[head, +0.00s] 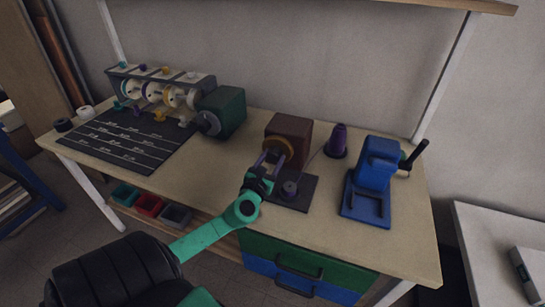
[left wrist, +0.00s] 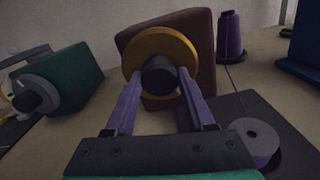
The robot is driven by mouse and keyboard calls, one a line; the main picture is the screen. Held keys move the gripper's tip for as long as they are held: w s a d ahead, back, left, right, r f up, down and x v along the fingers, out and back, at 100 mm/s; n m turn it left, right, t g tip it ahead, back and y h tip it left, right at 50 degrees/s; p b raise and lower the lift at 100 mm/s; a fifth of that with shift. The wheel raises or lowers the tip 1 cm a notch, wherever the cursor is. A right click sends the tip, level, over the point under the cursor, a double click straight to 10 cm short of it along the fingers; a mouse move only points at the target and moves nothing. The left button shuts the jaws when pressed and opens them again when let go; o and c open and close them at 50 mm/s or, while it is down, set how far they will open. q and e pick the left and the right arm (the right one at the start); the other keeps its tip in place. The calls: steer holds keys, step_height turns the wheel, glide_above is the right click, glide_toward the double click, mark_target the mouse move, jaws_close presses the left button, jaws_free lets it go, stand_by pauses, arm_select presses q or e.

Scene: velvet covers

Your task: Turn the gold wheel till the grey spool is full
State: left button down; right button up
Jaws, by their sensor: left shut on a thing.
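The gold wheel (head: 279,144) sits on the front of a brown box (head: 291,130); in the left wrist view the wheel (left wrist: 140,57) shows a dark round hub (left wrist: 160,75) at its middle. My left gripper (head: 265,162) faces the wheel, its two purple fingers on either side of the hub and shut on it. The grey spool (head: 289,188) stands on a dark base plate right of my gripper. In the left wrist view the spool (left wrist: 258,136) has a grey top flange and some purple thread below; how full it is cannot be told. My right gripper is not in view.
A purple thread cone (head: 337,140) stands behind the plate, its thread running to the spool. A blue device (head: 372,180) with a black lever is at right. A green box (head: 222,112) with a grey wheel, a rack of rings (head: 160,88) and a dark mat (head: 128,140) are at left.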

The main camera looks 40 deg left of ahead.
arm_select(q)
steer(key=shift+f, duration=0.1)
stand_by(0.4)
steer(key=shift+c, duration=1.3)
jaws_free()
steer(key=shift+s, duration=0.1)
steer(key=b+v, duration=0.2)
steer(key=v, duration=1.2)
steer(key=shift+s+d, duration=0.1)
steer(key=shift+s, duration=0.1)
